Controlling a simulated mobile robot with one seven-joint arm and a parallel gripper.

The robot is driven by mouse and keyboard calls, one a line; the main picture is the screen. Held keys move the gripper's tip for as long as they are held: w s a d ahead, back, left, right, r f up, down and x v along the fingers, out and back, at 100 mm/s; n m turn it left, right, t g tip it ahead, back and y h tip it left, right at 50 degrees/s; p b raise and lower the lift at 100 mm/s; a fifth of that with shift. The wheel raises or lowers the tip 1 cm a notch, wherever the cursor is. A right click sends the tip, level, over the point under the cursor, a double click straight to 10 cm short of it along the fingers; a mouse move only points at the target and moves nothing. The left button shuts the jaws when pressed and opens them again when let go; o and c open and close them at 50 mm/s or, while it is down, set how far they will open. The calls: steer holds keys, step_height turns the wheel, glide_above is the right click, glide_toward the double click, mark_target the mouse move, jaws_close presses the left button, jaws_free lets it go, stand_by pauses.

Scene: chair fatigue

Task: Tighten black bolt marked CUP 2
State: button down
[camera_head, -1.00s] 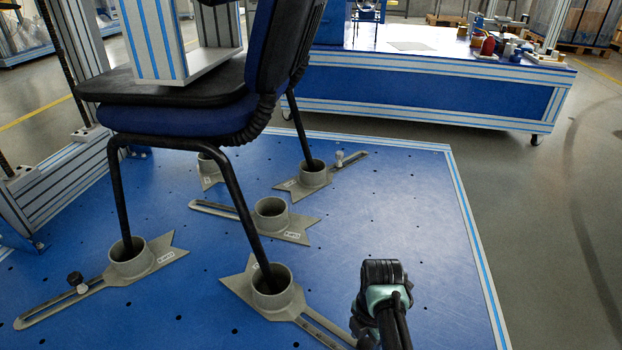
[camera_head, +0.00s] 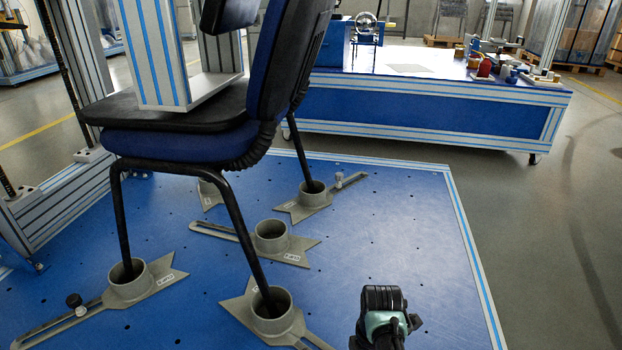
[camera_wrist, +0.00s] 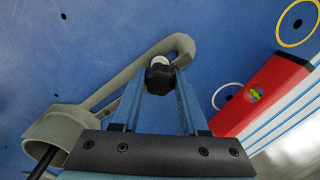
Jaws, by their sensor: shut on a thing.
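A black bolt (camera_wrist: 159,80) with a pale part at its far side sits at the slot of a grey bracket (camera_wrist: 120,85) in the wrist view. My gripper (camera_wrist: 161,92) has its two blue fingers on either side of the black head, shut on it. The bracket's grey cup (camera_wrist: 58,130) is at left, partly cut off. In the head view, a grey cup (camera_head: 253,309) at front centre holds a chair leg; its bracket runs toward my arm. The fingers and this bolt are hidden there. No label is readable enough to confirm CUP 2.
A blue chair (camera_head: 180,142) stands with legs in grey cups on the blue platform (camera_head: 390,225). Another black bolt (camera_head: 74,300) is at front left. A red block (camera_wrist: 262,97) lies close right of my fingers. The platform's right side is mostly clear.

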steer(key=shift+m, duration=0.3)
steer(key=m+p, duration=0.1)
steer(key=m, duration=0.3)
stand_by(0.3)
steer(key=shift+m, duration=0.7)
steer(key=m, duration=0.2)
steer(key=shift+m+p, duration=0.3)
steer(key=shift+p, duration=0.05)
steer(key=m, duration=0.4)
steer(key=shift+p, duration=0.3)
steer(key=shift+c, duration=2.2)
jaws_free()
